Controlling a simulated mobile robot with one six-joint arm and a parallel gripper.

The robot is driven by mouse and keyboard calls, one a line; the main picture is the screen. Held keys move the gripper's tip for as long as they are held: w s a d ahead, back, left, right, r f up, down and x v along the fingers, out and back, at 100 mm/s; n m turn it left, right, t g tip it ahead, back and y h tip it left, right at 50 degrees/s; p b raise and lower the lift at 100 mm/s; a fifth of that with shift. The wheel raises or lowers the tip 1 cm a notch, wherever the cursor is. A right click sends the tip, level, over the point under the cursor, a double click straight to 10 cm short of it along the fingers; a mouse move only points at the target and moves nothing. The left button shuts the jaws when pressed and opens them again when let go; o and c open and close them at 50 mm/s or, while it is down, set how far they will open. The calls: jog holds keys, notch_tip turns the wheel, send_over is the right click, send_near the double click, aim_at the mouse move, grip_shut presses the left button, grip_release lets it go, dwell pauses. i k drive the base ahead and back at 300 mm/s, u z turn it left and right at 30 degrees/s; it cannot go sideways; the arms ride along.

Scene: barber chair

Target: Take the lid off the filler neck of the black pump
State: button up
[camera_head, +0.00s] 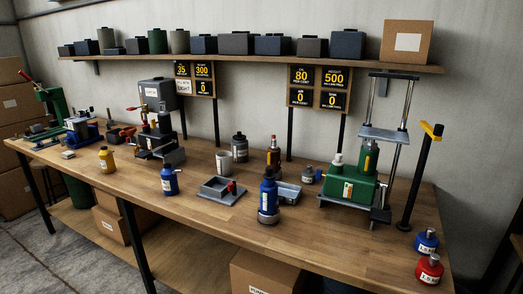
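A black machine (160,143), which looks like the black pump, stands toward the back of the workbench, left of the middle. It has a red handle on its left side and a small light-coloured upright part near its top. At this size I cannot tell which part is the filler neck or its lid. My gripper is not in view, and nothing is seen touching the black machine.
The wooden workbench (120,190) holds a blue bottle (170,182), a yellow bottle (106,159), a grey tray (221,191), a blue jack (268,199) and a green press (352,185). A black post with yellow handle (418,175) stands at right. A shelf (250,62) hangs above.

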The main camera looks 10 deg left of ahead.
aim_at(145, 121)
jog(key=z, duration=0.3)
jog(key=k, duration=0.2)
jog(key=u, duration=2.85)
jog(key=i, duration=0.8)
jog(key=u, duration=0.05)
